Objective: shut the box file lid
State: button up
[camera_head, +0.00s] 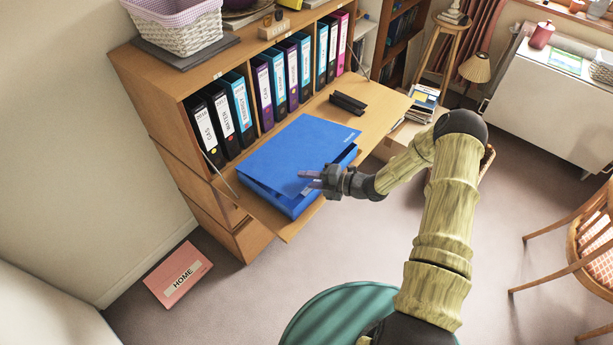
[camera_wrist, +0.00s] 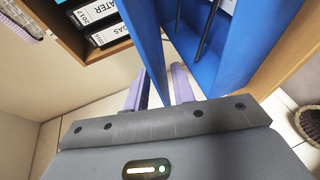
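The blue box file (camera_head: 292,204) lies on the bureau's drop-down flap. Its blue lid (camera_head: 290,150) is partly raised, with a gap along the right and front sides. My gripper (camera_head: 309,180) is at the lid's front right corner. In the wrist view its two purple fingers (camera_wrist: 160,92) are apart, and the lid's edge (camera_wrist: 148,45) reaches between them. I cannot tell whether either finger touches the lid. The box interior (camera_wrist: 205,45) shows right of the lid, with a dark clip inside. The fingers hide part of the corner.
The flap (camera_head: 375,100) carries a black object (camera_head: 348,103) behind the box file. Upright binders (camera_head: 240,103) fill the bureau shelf behind. A pink HOME box (camera_head: 178,275) lies on the floor at left. A wooden chair (camera_head: 590,245) stands at right.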

jog(key=shift+a+f, duration=0.1)
jog(key=shift+a, duration=0.1)
grip_shut()
dwell(1.4)
